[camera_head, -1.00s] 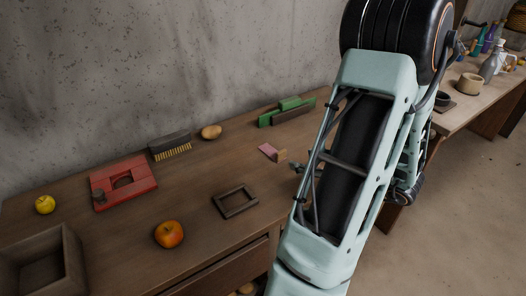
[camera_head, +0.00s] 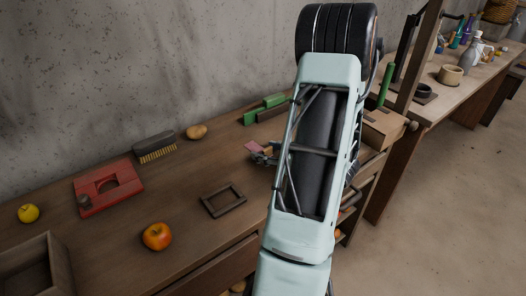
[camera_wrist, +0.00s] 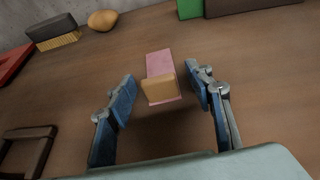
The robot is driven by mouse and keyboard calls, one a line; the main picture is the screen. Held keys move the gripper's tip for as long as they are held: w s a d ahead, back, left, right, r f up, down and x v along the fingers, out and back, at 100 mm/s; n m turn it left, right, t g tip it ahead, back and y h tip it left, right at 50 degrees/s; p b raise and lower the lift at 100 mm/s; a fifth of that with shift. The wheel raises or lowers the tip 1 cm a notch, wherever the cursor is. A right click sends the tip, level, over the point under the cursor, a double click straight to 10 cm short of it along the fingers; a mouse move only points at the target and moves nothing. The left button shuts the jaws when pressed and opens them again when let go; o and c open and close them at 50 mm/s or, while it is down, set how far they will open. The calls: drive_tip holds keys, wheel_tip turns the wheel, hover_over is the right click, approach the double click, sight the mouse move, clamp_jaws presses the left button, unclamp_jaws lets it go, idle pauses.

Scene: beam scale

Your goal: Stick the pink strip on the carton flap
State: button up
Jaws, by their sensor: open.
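The pink strip (camera_wrist: 159,62) lies on the wooden bench, with a small tan block (camera_wrist: 158,89) at its near end. In the head view the strip (camera_head: 253,146) is partly hidden by my gripper (camera_head: 265,157). In the wrist view my gripper (camera_wrist: 162,77) is open, its two blue fingers on either side of the tan block and the strip's near end, apparently touching neither. A brown box-like thing (camera_head: 384,128) is at the bench's right end, partly behind my arm; I cannot tell whether it is the carton, and no flap is clear.
Green and brown blocks (camera_head: 265,109) stand behind the strip. A brush (camera_head: 154,147), a potato-like thing (camera_head: 196,132), a red plate with a hole (camera_head: 108,187), a dark frame (camera_head: 223,200) and an orange fruit (camera_head: 157,236) lie to the left. The wall closes the back.

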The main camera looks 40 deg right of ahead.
drive_tip(key=c, duration=1)
drive_tip(key=shift+o, duration=0.2)
drive_tip(key=shift+r, duration=0.1)
